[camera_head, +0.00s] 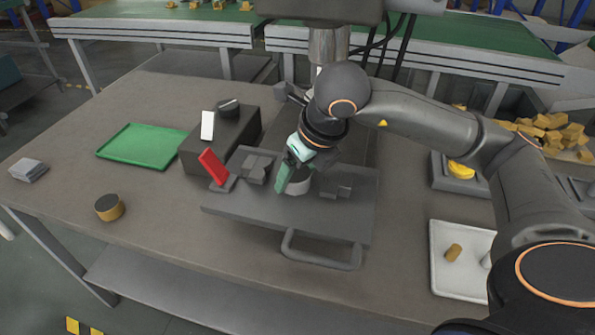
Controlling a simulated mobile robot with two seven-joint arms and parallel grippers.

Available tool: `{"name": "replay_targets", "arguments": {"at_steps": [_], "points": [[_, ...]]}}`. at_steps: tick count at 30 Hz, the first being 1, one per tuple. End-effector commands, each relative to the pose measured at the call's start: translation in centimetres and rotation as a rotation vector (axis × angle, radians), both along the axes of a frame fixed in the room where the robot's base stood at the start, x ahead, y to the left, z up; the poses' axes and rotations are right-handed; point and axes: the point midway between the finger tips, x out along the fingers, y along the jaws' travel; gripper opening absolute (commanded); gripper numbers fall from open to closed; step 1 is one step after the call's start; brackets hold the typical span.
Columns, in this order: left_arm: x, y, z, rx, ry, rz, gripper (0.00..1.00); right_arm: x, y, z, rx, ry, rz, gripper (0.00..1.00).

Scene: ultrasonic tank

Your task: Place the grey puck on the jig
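The jig is a dark grey plate (260,207) with raised blocks and a looped front handle, on the table. A light grey round piece, which looks like the grey puck (299,186), is between the jig's blocks, at or just above the plate. My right gripper (291,180) points down at it with green fingers. One finger is against or close beside the puck's left side. The other finger is mostly hidden, so I cannot tell whether the grip is closed. My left gripper is not in view.
A dark box (205,150), a green tray (140,146), a black-topped brass cylinder (109,207) and grey slabs (28,169) lie left. A white tray (445,280) is at right. The front-left table is clear.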

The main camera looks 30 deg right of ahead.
Motion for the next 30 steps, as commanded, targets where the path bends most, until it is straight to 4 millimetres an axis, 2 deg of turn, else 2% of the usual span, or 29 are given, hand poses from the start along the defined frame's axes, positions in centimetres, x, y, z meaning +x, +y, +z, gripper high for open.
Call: {"name": "replay_targets", "arguments": {"at_steps": [1,6,17,20,30], "points": [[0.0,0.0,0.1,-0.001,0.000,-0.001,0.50,0.0,0.0,0.0,0.000,0.000,0.000,0.82],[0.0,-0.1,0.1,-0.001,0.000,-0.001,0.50,0.0,0.0,0.0,0.000,0.000,0.000,1.00],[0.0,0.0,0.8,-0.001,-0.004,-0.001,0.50,0.0,0.0,0.8,0.000,-0.001,0.000,1.00],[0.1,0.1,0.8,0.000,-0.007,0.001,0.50,-0.6,-0.1,2.2,0.001,-0.006,0.000,1.00],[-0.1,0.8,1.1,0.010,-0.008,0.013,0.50,-3.4,-0.4,9.0,0.000,-0.005,0.001,1.00]]}}
